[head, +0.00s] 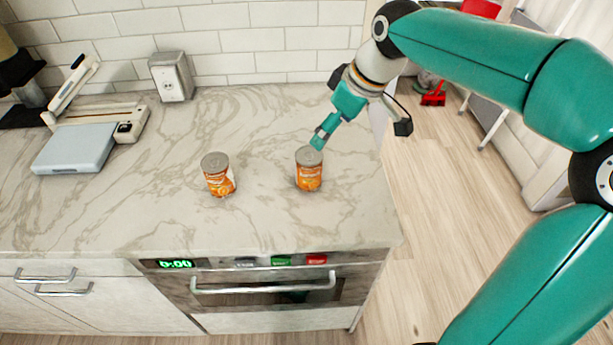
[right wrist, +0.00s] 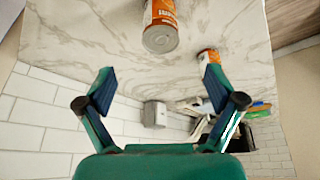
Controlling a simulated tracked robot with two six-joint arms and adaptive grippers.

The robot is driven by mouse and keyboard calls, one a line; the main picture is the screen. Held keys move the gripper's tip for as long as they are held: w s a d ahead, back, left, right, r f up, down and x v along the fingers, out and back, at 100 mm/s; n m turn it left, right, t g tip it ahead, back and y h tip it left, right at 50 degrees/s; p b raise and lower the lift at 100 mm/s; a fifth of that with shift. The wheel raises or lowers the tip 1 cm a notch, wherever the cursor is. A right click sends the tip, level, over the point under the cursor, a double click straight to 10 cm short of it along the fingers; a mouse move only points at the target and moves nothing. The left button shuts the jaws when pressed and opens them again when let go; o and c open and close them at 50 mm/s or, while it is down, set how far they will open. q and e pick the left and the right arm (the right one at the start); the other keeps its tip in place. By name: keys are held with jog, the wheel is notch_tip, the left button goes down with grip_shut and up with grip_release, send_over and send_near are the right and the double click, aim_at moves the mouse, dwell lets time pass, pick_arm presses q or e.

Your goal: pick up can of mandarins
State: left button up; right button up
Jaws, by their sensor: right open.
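Two small cans with orange labels and grey metal lids stand upright on the marble counter. The left can (head: 218,175) is a little apart from the right can (head: 309,170). The label print is too small to tell which holds mandarins. My right gripper (head: 360,133) is open and empty, above and just behind the right can, with one finger close to its lid. In the right wrist view the open fingers (right wrist: 158,84) point toward the right can (right wrist: 160,27), which lies beyond the fingertips. The left can (right wrist: 207,57) shows farther off there. My left gripper is not in view.
The marble counter (head: 140,215) is clear around the cans; its right edge is near the right can. A kitchen scale or slicer-like appliance (head: 78,148) stands at left. An oven (head: 265,290) is below.

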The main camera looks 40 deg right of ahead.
aim_at(316, 158)
jog(key=x, duration=1.1)
jog(key=shift+f+p, duration=0.3)
jog(key=shift+f, duration=0.05)
jog(key=x, duration=0.2)
jog(key=p+x, duration=0.1)
jog(key=x, duration=0.1)
jog(key=shift+s+f, duration=0.2)
jog(key=shift+f, duration=0.05)
jog(key=shift+w+f, duration=0.2)
jog(key=shift+f, duration=0.25)
jog(key=shift+s+a, duration=0.1)
jog(key=c, duration=1.4)
